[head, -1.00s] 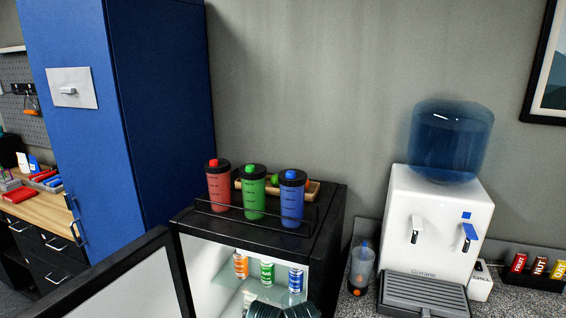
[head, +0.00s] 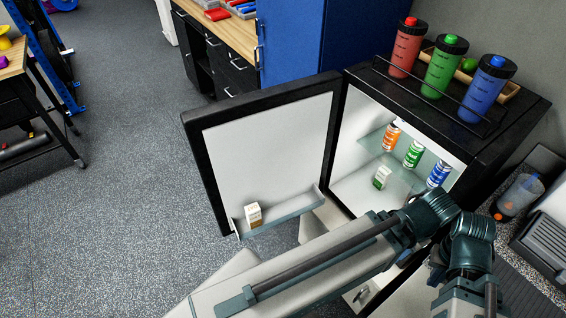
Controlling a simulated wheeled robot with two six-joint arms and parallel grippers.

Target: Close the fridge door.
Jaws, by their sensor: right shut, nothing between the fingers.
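The small black fridge (head: 510,105) stands at the right of the head view with its front open. Its door (head: 268,140) is swung wide out to the left, showing its white inner face. A door shelf (head: 280,212) holds a small white carton (head: 254,214). Inside, several cans and a carton (head: 381,177) stand on shelves. My left gripper is not in view.
Red, green and blue bottles (head: 445,65) and a wooden tray stand on the fridge. A water dispenser tray (head: 548,240) is at the right. A blue cabinet (head: 300,45) and drawers stand behind the door. Speckled floor (head: 130,220) left of the door is clear.

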